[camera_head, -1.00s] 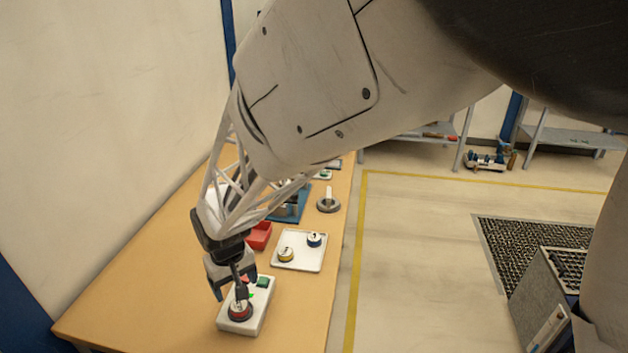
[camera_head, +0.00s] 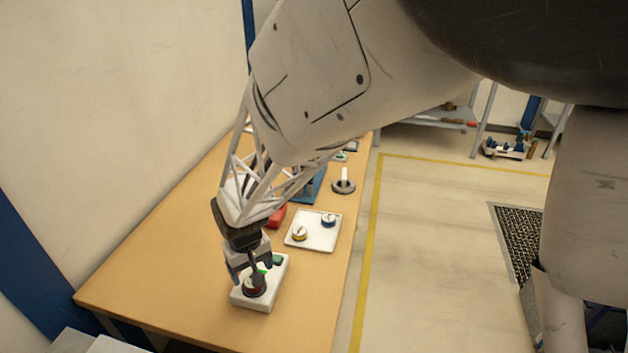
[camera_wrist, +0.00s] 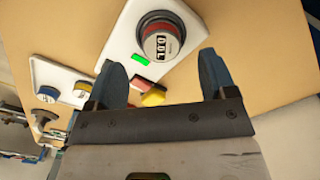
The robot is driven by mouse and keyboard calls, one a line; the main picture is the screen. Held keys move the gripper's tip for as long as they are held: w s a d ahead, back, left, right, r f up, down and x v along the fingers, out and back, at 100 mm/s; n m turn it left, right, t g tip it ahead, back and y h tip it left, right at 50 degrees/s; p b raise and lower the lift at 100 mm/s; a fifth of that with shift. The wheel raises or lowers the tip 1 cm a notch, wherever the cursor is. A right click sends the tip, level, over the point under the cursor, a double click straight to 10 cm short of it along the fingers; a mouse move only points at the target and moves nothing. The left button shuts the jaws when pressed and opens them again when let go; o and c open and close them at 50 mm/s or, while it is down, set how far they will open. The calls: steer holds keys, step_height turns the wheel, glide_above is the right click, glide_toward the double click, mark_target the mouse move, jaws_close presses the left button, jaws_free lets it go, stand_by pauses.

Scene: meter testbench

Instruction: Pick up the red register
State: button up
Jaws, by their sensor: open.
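The red register (camera_head: 254,286) is a round dial with a red band and a dark base ring. It stands on a white base unit (camera_head: 240,299) near the close end of the table. In the wrist view the red register (camera_wrist: 162,42) shows a black-and-white number window on top. My gripper (camera_head: 251,275) is open and empty, pointing down over the white unit and partly hiding the register. In the wrist view the gripper's blue-grey fingers (camera_wrist: 162,65) are spread wide, and the register appears beyond the gap between them. I see no contact.
A lit green indicator (camera_wrist: 140,59), a red button (camera_wrist: 142,82) and a yellow one (camera_wrist: 154,97) sit near the register. A white tray (camera_head: 318,240) holds a yellow register (camera_head: 299,234) and a blue register (camera_head: 328,220). A red bin (camera_head: 277,215) is behind my gripper. The left tabletop is clear.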

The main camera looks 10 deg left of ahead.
steer(key=shift+f, duration=2.3)
steer(key=c, duration=1.1)
steer(key=shift+r, duration=0.15)
steer(key=shift+r, duration=0.45)
steer(key=r, duration=0.2)
steer(key=shift+s+d+r, duration=0.1)
steer(key=shift+s+r, duration=0.1)
steer(key=shift+r, duration=0.1)
steer(key=s+d, duration=0.3)
steer(key=s+d+r, duration=0.1)
steer(key=s+d, duration=0.6)
steer(key=d, duration=0.1)
steer(key=shift+s+d+r, duration=0.1)
steer(key=shift+s+r, duration=0.05)
steer(key=shift+s, duration=0.25)
